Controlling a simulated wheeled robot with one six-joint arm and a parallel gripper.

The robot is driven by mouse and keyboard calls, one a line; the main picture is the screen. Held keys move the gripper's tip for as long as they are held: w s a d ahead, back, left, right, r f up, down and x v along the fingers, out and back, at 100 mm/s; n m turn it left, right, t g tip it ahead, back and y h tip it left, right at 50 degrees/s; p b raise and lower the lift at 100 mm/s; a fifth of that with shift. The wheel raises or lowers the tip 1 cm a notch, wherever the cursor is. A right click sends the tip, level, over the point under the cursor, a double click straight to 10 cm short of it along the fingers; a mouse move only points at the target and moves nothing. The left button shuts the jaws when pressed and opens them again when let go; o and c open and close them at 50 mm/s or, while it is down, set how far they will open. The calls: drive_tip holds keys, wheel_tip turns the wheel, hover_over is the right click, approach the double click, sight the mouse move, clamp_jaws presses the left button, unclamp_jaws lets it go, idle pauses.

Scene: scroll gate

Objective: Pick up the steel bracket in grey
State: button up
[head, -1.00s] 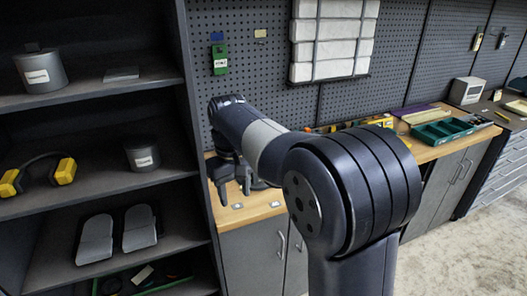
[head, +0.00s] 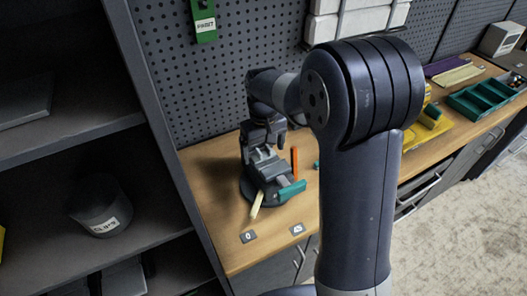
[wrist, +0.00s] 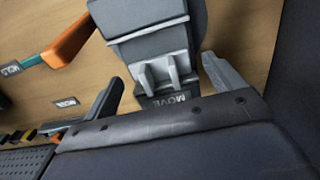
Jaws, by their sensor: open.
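A grey piece (wrist: 150,45), blocky with two short prongs, lies between my gripper's fingers in the wrist view. It looks like the grey steel bracket or part of a fixture; I cannot tell which. In the head view a grey piece (head: 266,168) sits on a dark round-based fixture (head: 252,190) on the bench. My gripper (head: 264,138) points down just above it. In the wrist view my gripper (wrist: 165,86) is open, one finger on each side of the piece. Contact cannot be made out.
An orange upright piece (head: 294,162), a teal bar (head: 292,191) and a pale stick (head: 257,205) are close to the fixture. Small labels (head: 249,237) lie on the bench front. A dark shelf unit (head: 165,150) borders the left. A green tray (head: 485,100) stands far right.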

drive_tip(key=shift+s, duration=0.1)
drive_tip(key=c, duration=1.2)
